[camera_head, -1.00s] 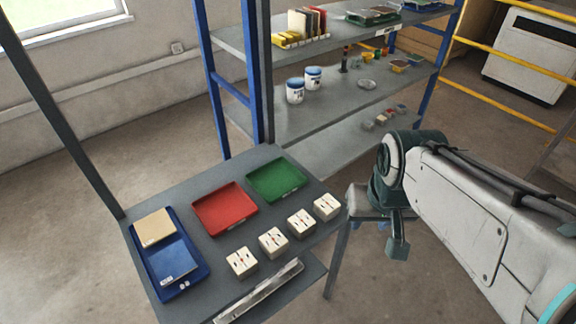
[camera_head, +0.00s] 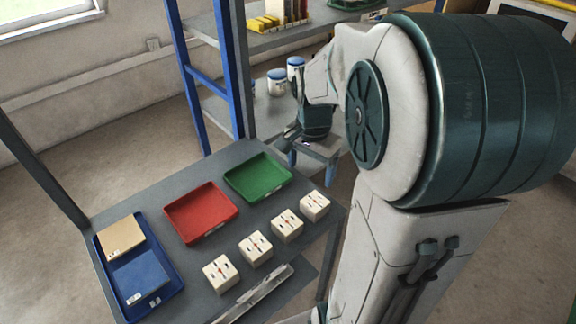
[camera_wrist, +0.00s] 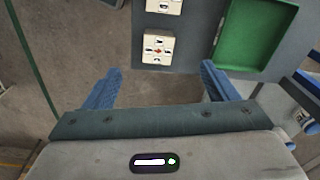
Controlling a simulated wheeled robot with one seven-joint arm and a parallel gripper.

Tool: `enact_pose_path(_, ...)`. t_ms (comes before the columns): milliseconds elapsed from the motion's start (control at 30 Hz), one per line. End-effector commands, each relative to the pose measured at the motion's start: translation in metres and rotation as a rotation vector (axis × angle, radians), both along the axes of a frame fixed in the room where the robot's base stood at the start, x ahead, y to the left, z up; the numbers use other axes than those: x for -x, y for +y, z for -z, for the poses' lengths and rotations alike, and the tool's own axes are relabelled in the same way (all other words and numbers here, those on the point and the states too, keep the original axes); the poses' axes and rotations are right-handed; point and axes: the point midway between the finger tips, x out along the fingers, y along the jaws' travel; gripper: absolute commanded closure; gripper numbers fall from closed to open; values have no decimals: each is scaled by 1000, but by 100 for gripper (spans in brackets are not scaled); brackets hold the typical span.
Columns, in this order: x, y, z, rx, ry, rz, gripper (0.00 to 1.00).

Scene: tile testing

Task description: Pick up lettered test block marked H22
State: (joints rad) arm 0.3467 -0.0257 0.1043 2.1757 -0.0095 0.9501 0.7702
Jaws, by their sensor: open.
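Several cream test blocks stand in a row along the near right side of the grey table: a leftmost block (camera_head: 221,273), a second (camera_head: 255,248), a third (camera_head: 287,225) and a rightmost block (camera_head: 314,205). Their marks are too small to read, so I cannot tell which is H22. My gripper (camera_head: 311,166) is open and empty beyond the table's right end. In the wrist view my gripper (camera_wrist: 160,84) has its two blue fingers wide apart. A block (camera_wrist: 158,48) near the table edge lies ahead of the gap, apart from the fingers. Another block (camera_wrist: 164,5) is partly cut off.
A red tray (camera_head: 201,211) and a green tray (camera_head: 258,177) lie behind the blocks. A blue tray (camera_head: 175,287) holds tan and blue flat items at left. A metal bar (camera_head: 255,293) lies along the front. A blue-framed shelf (camera_head: 232,75) stands behind.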

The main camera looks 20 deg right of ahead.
Motion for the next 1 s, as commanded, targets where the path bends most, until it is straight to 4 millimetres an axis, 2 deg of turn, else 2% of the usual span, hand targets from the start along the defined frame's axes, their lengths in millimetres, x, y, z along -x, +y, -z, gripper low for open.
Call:
enact_pose_path(33, -6, -9, 14, -8, 14, 64, 20)
enact_pose_path(233, -17, -26, 32, -24, 36, 206, 20)
enact_pose_path(600, -16, -28, 98, -25, 40, 217, 20)
enact_pose_path(867, -16, -28, 118, -25, 37, 217, 20)
enact_pose_path(1000, -15, -32, 139, -25, 40, 217, 20)
